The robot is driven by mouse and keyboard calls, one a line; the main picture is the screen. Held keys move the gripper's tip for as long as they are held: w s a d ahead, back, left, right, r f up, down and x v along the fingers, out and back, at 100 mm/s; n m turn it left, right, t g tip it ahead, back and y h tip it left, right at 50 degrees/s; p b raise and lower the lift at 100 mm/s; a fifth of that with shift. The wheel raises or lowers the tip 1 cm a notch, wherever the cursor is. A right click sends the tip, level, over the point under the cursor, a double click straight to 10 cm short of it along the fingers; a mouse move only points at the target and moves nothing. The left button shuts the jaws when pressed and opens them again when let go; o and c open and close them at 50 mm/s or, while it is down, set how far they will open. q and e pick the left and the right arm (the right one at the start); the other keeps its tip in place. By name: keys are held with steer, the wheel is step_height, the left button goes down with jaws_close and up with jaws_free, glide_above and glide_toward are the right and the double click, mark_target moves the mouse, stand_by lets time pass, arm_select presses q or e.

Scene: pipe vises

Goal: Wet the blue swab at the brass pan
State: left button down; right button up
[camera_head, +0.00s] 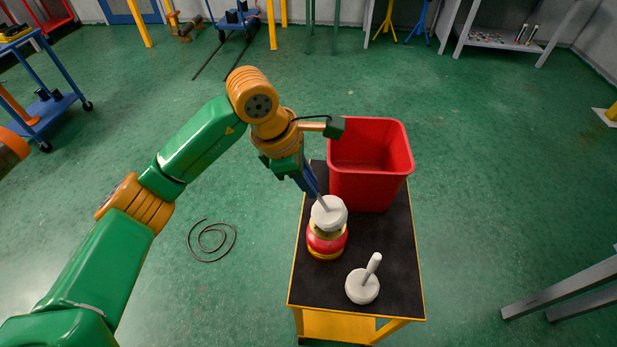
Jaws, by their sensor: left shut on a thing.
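My left gripper (312,186) comes down from above. It is shut on the light stem of a swab with a round white head (329,211). The head is directly over a red can with yellow bands (327,240) on the cart, and seems to touch its top. The brass pan is mostly hidden under this head, with only a yellowish edge showing. I see no clear blue on either swab, so I cannot tell which is the blue one. My right gripper is not in view.
A red open bin (370,180) stands at the back of the cart, close to my left gripper. The cart's black top (398,265) is clear along its right side. A coiled cable (211,240) lies on the green floor.

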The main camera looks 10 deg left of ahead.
arm_select(q)
steer(key=shift+a, duration=0.1)
steer(key=shift+f+b, duration=0.5)
stand_by(0.6)
steer(key=shift+f+b, duration=0.7)
steer(key=shift+b, duration=0.1)
stand_by(1.2)
steer(key=shift+r, duration=0.1)
stand_by(0.4)
step_height(320, 180, up, 7)
steer(key=p, duration=0.5)
stand_by(0.6)
